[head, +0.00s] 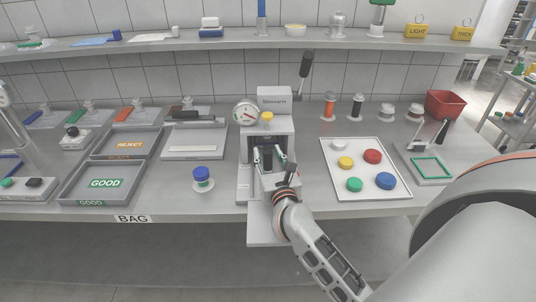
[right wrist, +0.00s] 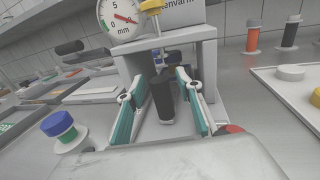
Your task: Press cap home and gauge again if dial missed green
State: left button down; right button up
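The gauge station (head: 275,105) stands mid-bench with a round dial (head: 246,113), a yellow knob (head: 267,117) and a black-handled lever (head: 305,65) raised. The dial also shows in the right wrist view (right wrist: 121,19), marked 0, 5 and mm; its red needle points to the right, and I see no green under it. My right gripper (head: 268,156) reaches into the station's opening. In the right wrist view its teal-padded fingers (right wrist: 160,112) are apart, either side of a dark upright cylinder (right wrist: 163,98), with gaps on both sides. I cannot tell any cap on it. My left gripper is not in view.
A blue-topped container with a green band (head: 202,180) stands left of the station. GOOD (head: 72,197) and REJECT (head: 105,151) trays lie further left. A white tray (head: 350,182) of coloured caps lies right; a red bin (head: 447,103) stands behind it.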

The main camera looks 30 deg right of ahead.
grip_shut()
jog(key=shift+s+a, duration=0.2)
jog(key=shift+s, duration=0.05)
jog(key=v, duration=0.3)
jog(key=a+v, duration=0.1)
jog(key=v, duration=0.2)
jog(key=a+v, duration=0.1)
jog(key=v, duration=0.3)
jog(key=shift+w+b, duration=0.35)
jog(key=shift+s, duration=0.15)
grip_release()
